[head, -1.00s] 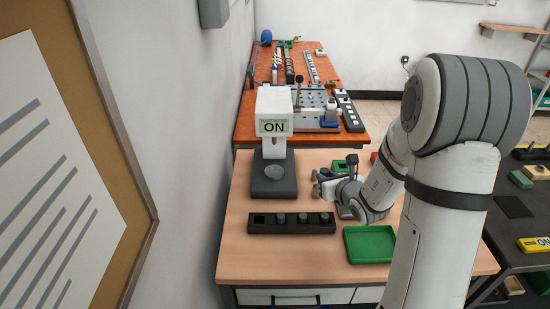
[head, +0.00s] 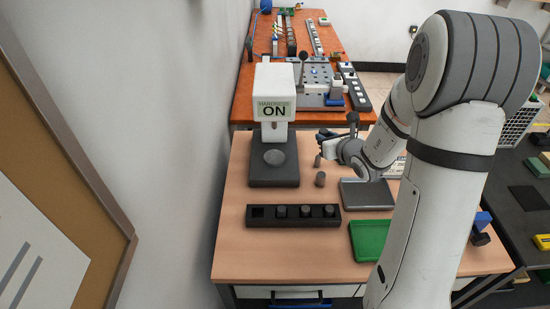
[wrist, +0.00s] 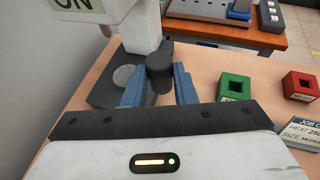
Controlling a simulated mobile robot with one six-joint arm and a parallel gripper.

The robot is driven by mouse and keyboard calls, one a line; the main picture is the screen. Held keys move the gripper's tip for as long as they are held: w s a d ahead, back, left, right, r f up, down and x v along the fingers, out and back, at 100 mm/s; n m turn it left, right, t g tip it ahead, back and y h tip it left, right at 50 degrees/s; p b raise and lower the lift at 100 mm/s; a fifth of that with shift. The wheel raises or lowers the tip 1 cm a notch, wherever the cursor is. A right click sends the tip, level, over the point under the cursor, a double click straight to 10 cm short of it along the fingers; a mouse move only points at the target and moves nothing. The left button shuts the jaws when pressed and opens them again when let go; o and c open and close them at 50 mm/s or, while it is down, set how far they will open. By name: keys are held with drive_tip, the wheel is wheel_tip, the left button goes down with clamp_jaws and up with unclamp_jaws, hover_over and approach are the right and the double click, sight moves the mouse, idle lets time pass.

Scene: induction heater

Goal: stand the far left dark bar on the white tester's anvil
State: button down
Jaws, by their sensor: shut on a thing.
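The white tester (head: 275,88) stands at the left of the wooden bench, with ON on its display. Its anvil (head: 274,157) is a bare round grey disc on the dark base; it also shows in the wrist view (wrist: 124,74). My gripper (head: 320,147) is right of the tester, above the bench. Its blue fingers (wrist: 159,84) are shut on a dark bar (wrist: 159,62), held roughly upright. In the wrist view the bar is just right of the anvil and apart from it. The bar's lower end (head: 317,160) shows below the fingers in the head view.
The black rack (head: 292,223) has its far left slot empty and bars in its other slots. A green tray (head: 370,240), green block (wrist: 235,88) and red block (wrist: 300,86) are to the right.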

drive_tip(key=w+d+f+n+g+y+b, duration=0.7)
drive_tip(key=w+b, duration=0.4)
drive_tip(key=b, duration=0.3)
drive_tip(key=shift+n+t, duration=0.3)
drive_tip(key=shift+t, duration=0.4)
drive_tip(key=a+f+p, duration=0.1)
drive_tip(key=a, duration=0.5)
drive_tip(key=a+f+p, duration=0.1)
drive_tip(key=a, duration=0.6)
drive_tip(key=a+f+p, duration=0.1)
drive_tip(key=a, duration=0.6)
drive_tip(key=shift+f, duration=0.15)
wheel_tip(320, 180, down, 4)
drive_tip(key=shift+a+f+p, duration=0.1)
drive_tip(key=shift+a+p, duration=0.05)
drive_tip(key=shift+p, duration=0.35)
drive_tip(key=shift+f+b, duration=0.45)
drive_tip(key=shift+b, duration=0.1)
drive_tip(key=c, duration=1.2)
unclamp_jaws()
drive_tip(key=shift+r, duration=0.1)
